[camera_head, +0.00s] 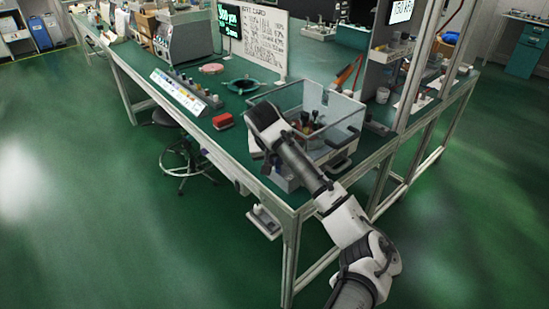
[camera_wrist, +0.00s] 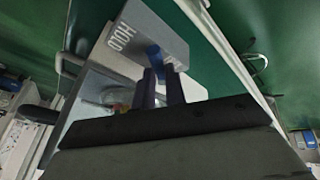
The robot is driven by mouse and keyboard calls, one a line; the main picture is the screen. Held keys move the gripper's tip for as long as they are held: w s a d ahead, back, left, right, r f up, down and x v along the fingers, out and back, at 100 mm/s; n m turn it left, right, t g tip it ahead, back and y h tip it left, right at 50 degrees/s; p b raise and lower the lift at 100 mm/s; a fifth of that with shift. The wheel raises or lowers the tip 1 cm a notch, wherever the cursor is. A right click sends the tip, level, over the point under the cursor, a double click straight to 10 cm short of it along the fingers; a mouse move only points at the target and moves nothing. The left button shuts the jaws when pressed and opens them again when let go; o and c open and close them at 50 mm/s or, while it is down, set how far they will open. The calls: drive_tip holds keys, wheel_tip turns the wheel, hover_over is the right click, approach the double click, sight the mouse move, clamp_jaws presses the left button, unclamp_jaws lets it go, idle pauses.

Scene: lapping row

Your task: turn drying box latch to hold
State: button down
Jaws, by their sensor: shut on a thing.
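The drying box (camera_head: 345,108) stands on the green bench near its front corner, with clear walls and a grey base. In the wrist view its grey front (camera_wrist: 172,32) carries the word HOLD, seen turned around. A blue latch (camera_wrist: 154,53) is on that face, close to the lettering. My gripper (camera_wrist: 160,78) is shut on the latch, one dark finger on each side. The latch's exact setting is hard to tell because the fingers cover part of it. In the head view my arm hides the fingers and the latch.
A red block (camera_head: 223,121) and a long rack of small items (camera_head: 188,92) lie left of the box. A green ring-shaped dish (camera_head: 243,86) and a whiteboard (camera_head: 262,40) stand behind. A shelf post (camera_head: 412,65) rises at right. The floor in front is clear.

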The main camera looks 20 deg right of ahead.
drive_tip(key=shift+s+d+f+n+t+y, duration=0.1)
drive_tip(key=shift+d+n+t+y, duration=0.1)
drive_tip(key=shift+n, duration=0.4)
drive_tip(key=shift+s+d+n+t+y, duration=0.1)
drive_tip(key=shift+d+n+y, duration=0.1)
drive_tip(key=shift+n, duration=0.4)
drive_tip(key=c, duration=1.5)
unclamp_jaws()
drive_tip(key=shift+o, duration=0.2)
drive_tip(key=shift+r, duration=0.2)
drive_tip(key=v, duration=1.3)
drive_tip(key=shift+r, duration=0.25)
drive_tip(key=shift+s, duration=0.15)
